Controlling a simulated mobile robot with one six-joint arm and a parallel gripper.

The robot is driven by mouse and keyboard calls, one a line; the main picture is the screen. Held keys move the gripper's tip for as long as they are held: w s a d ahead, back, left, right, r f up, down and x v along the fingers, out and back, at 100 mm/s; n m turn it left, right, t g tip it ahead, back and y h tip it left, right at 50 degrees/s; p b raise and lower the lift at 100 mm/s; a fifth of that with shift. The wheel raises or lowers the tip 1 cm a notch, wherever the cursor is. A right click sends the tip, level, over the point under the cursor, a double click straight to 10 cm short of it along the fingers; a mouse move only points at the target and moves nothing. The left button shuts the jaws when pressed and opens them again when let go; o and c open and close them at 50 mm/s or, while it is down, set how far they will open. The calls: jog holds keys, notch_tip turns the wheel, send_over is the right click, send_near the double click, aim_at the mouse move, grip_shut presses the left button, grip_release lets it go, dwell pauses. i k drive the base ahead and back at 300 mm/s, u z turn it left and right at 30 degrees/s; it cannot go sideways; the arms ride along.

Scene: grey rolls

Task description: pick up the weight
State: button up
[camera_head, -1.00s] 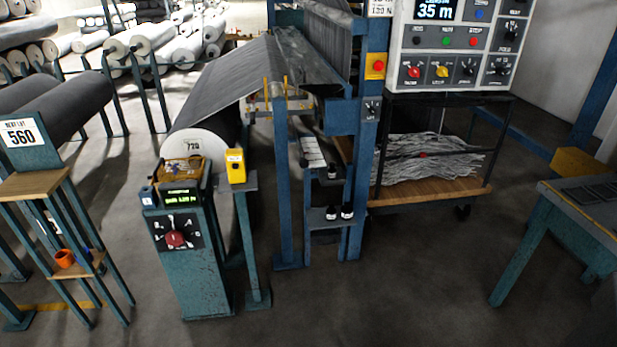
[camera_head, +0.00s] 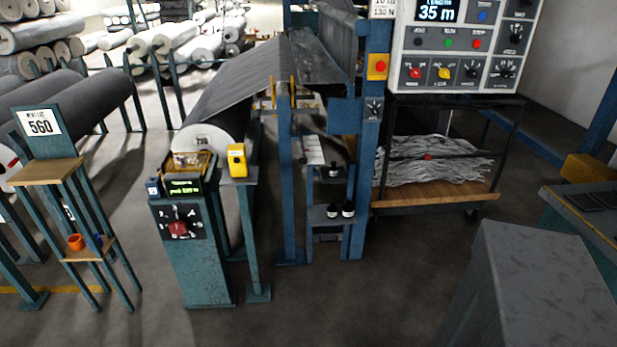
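Small black weights with round bodies stand on a blue rack in the middle of the view. Two stand side by side on the lower shelf, a left weight (camera_head: 332,211) and a right weight (camera_head: 348,209). A third dark piece, which looks like another weight (camera_head: 333,172), sits on the upper shelf (camera_head: 322,178). I cannot tell which one the task means. My gripper is not in view, and nothing is seen touching the weights.
A blue control post (camera_head: 190,250) with a red knob and a yellow box (camera_head: 236,160) stand left of the rack. A cart with grey strands (camera_head: 435,168) is at right. A stand with an orange cup (camera_head: 75,242) is at far left. The floor in front is open.

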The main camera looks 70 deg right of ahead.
aim_at(333, 168)
jog(key=u, duration=0.5)
jog(key=k, duration=1.4)
jog(key=z, duration=1.7)
jog(key=i, duration=0.15)
jog(key=u, duration=0.75)
